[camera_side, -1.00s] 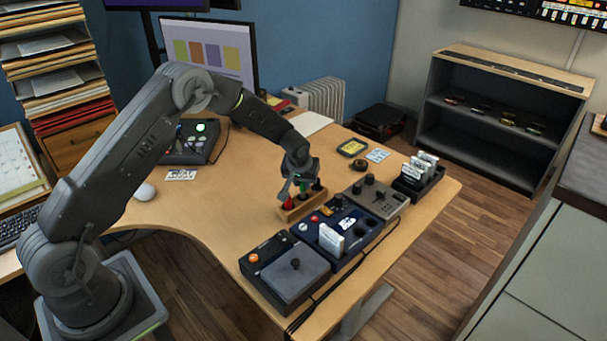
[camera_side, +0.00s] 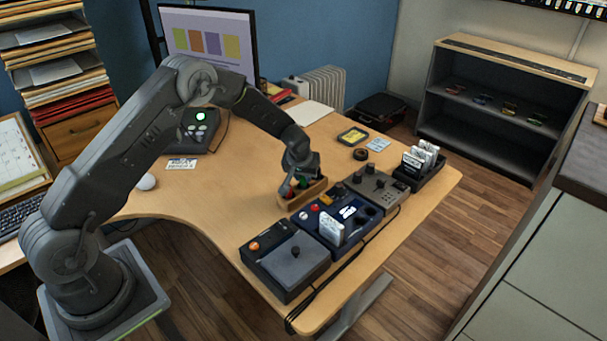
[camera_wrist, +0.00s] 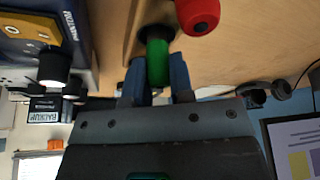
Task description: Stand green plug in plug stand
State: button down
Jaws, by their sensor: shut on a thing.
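The green plug (camera_wrist: 158,64) is between the two fingers of my gripper (camera_wrist: 157,85) in the wrist view; the gripper is shut on it. Its far end meets a dark round part at the wooden plug stand (camera_wrist: 139,10); I cannot tell how deep it sits. A red plug (camera_wrist: 198,14) is beside it. In the side view, my gripper (camera_side: 298,186) is low over the wooden plug stand (camera_side: 314,193) and hides much of it. The red plug (camera_side: 290,190) shows at the stand's left end.
A dark blue console (camera_side: 340,228) with a white card is just in front of the stand. A black box with a grey lid (camera_side: 294,262) and a grey box (camera_side: 376,188) flank it. The desk (camera_side: 235,195) left of the stand is clear.

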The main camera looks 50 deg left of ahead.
jog(key=shift+f, duration=0.7)
dwell(0.3)
jog(key=c, duration=0.9)
grip_release()
jog(key=shift+r, duration=0.1)
jog(key=shift+r, duration=2.9)
jog(key=shift+r, duration=0.15)
jog(key=shift+r, duration=2.35)
